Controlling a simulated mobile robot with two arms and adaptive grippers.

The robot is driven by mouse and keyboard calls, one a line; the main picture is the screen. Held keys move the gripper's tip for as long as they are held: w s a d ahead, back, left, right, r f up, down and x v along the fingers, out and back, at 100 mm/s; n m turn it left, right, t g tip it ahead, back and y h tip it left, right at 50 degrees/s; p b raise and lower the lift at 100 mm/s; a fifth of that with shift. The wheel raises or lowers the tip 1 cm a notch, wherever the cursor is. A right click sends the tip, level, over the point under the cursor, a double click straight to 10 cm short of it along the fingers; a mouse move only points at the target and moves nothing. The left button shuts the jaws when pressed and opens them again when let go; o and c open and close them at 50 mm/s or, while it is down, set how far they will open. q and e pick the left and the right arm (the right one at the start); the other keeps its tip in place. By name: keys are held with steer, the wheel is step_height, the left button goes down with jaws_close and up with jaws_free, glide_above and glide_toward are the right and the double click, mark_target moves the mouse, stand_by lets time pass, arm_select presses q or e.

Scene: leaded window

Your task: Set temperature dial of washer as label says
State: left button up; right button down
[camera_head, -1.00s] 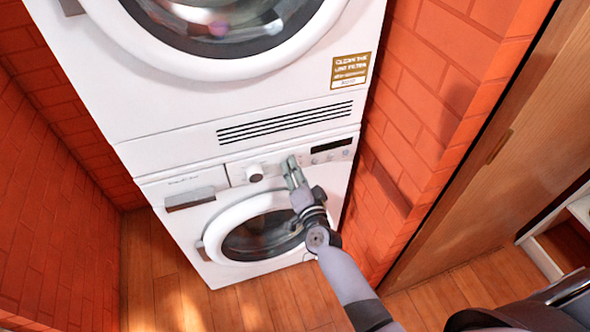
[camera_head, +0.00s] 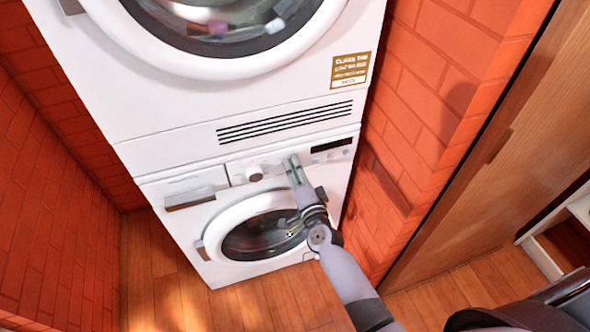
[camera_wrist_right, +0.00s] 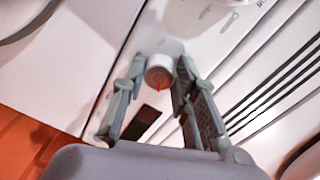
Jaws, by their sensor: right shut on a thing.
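The washer is the lower white machine (camera_head: 215,260), with a round door and a control panel along its top. My right gripper (camera_head: 290,161) reaches the panel from the lower right and covers the dial there in the head view. In the right wrist view the dial (camera_wrist_right: 160,69) is a small pale round knob with a red mark, between the two fingertips of my right gripper (camera_wrist_right: 160,75), which is shut on it. Any scale around it is not readable. Another white knob (camera_head: 254,173) sits to the left on the panel. My left gripper is not in view.
A white dryer (camera_head: 130,120) stands on the washer. It bears a gold and white label (camera_head: 349,71), whose small print is unreadable. A dark display (camera_head: 332,145) is right of my gripper. Brick walls (camera_head: 425,100) flank both machines closely. Wood floor (camera_head: 200,305) lies in front.

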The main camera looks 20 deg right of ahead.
steer(key=c, duration=1.3)
jaws_free()
steer(key=s, duration=1.2)
steer(key=shift+d+r, duration=0.1)
steer(key=shift+r, duration=0.2)
steer(key=shift+f, duration=0.1)
